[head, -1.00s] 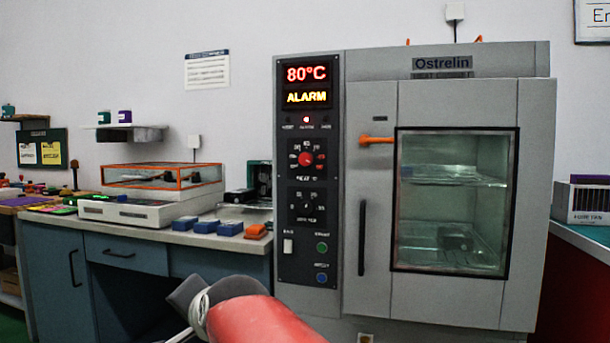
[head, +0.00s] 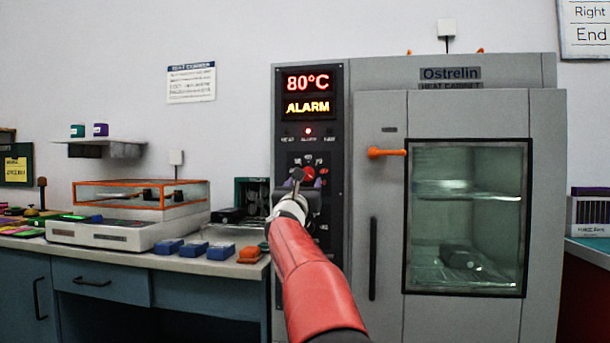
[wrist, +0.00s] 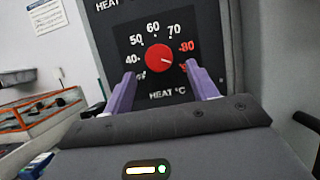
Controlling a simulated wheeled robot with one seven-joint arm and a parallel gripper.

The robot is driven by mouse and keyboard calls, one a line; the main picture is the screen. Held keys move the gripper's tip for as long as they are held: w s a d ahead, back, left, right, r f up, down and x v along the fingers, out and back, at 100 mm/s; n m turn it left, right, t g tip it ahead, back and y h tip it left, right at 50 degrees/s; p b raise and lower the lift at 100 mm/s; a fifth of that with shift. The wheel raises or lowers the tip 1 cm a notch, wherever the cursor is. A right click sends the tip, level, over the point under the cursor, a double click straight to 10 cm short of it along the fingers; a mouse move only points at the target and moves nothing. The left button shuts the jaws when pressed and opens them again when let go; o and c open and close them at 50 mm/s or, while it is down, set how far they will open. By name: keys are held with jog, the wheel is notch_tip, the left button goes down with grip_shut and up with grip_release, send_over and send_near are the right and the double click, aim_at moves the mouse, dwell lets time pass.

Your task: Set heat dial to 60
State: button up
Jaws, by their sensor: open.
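The heat dial (wrist: 159,58) is a round red knob on a black panel, marked 40 to 80 and beyond. Its white pointer mark points right and slightly down, among the red numbers. In the head view the red dial (head: 308,174) shows just past my gripper (head: 303,187), which hides part of it. In the wrist view my gripper (wrist: 161,76) is open, its two purple fingers on either side below the knob. They appear apart from it. The display (head: 308,82) reads 80°C, with ALARM lit below it.
The grey Ostrelin cabinet (head: 465,110) has a glass door, an orange latch (head: 387,152) and a black handle (head: 373,258). My arm hides the lower panel.

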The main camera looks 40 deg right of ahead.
aim_at(307, 177)
jog(key=shift+p+x, duration=0.85)
jog(key=shift+x, duration=1.05)
jog(key=c, duration=1)
jog(key=shift+n, duration=0.4)
